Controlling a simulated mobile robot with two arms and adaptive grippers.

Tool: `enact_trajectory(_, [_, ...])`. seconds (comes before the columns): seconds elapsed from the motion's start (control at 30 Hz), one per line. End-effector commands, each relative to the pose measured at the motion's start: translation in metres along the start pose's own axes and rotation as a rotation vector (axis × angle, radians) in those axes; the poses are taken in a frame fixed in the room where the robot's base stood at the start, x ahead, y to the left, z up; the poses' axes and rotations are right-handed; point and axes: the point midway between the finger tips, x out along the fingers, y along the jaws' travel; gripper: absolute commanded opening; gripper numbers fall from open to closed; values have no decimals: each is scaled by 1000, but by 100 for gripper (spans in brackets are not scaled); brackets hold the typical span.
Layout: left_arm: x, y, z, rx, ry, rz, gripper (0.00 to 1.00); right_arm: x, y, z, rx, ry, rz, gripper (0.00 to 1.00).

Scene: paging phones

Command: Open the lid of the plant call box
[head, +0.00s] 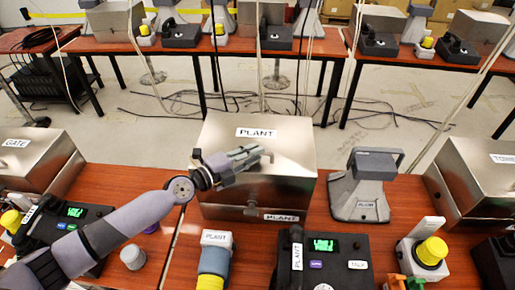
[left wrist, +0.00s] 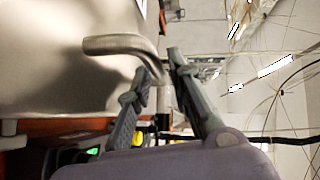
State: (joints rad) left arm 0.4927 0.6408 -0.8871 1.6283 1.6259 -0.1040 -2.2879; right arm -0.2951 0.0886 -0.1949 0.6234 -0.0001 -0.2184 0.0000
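The plant call box (head: 224,150) is a brushed-metal box in the middle of the head view, with a PLANT label on its top and another low on its front. Its lid looks closed. My left gripper (head: 262,156) is in front of the box's upper part and hides some of it. In the left wrist view, a bent metal handle (left wrist: 112,44) stands out from the metal box face (left wrist: 50,65). The handle's bent end reaches the gap between the fingertips of my left gripper (left wrist: 160,68). The fingers are apart; firm contact cannot be told. My right gripper is not in view.
On the red-brown table (head: 328,240) stand a PLANT phone base (head: 345,268), a grey cradle device (head: 362,188), a yellow-ended cylinder (head: 213,262) and a yellow-knobbed unit (head: 430,250). Other metal boxes are left (head: 35,160) and right (head: 485,175). More tables stand behind.

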Motion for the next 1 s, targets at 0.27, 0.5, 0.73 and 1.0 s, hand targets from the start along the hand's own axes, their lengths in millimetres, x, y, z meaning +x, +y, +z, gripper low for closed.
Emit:
enact_trajectory(0.27, [20,1,0,0,1,1,19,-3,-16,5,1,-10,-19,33])
enact_trajectory(0.5, [20,1,0,1,0,1,19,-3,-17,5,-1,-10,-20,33])
enact_trajectory(0.73, [20,1,0,1,0,1,4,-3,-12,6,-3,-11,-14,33])
enact_trajectory(1.0, [20,1,0,1,0,2,0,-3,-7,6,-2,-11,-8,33])
